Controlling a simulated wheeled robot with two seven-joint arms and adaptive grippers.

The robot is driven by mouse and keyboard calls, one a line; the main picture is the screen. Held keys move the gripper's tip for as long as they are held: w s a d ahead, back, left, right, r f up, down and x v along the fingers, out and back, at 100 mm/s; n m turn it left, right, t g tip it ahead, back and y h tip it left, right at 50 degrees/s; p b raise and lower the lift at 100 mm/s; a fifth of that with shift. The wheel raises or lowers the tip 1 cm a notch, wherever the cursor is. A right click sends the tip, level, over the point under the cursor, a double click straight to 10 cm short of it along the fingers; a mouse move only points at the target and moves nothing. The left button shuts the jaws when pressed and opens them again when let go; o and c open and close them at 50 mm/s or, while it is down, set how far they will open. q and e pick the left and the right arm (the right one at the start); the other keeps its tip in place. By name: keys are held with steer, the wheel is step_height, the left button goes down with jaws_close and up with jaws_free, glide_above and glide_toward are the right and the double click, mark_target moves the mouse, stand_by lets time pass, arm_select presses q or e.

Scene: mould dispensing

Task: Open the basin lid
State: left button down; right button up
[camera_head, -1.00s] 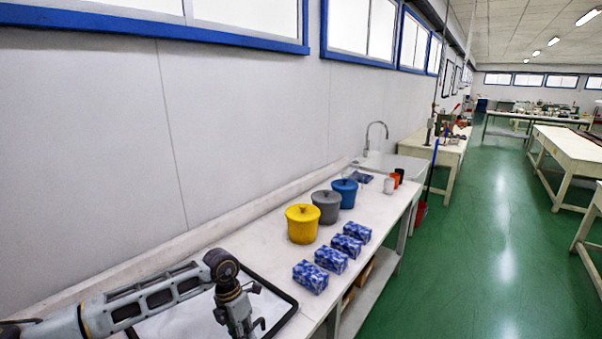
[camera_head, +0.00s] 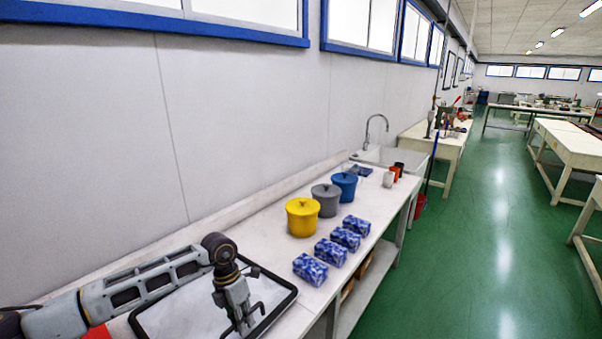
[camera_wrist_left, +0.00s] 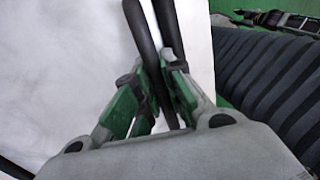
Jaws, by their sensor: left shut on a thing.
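The basin lid appears to be the flat white panel (camera_head: 180,312) with a black rim at the near end of the bench. My left gripper (camera_head: 243,331) points down over its right part. Whether the panel is lifted at any edge cannot be told. My right gripper is out of view.
Yellow (camera_head: 303,218), grey (camera_head: 326,201) and blue (camera_head: 344,189) lidded pots stand on the bench (camera_head: 322,307). Several blue patterned boxes (camera_head: 310,269) line its front edge. A sink tap (camera_head: 377,128) is farther back. A red thing (camera_head: 98,333) shows at lower left.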

arm_select(q)
steer(key=shift+w+a+r, duration=0.1)
steer(key=shift+a+r, duration=0.05)
steer(key=shift+r, duration=0.45)
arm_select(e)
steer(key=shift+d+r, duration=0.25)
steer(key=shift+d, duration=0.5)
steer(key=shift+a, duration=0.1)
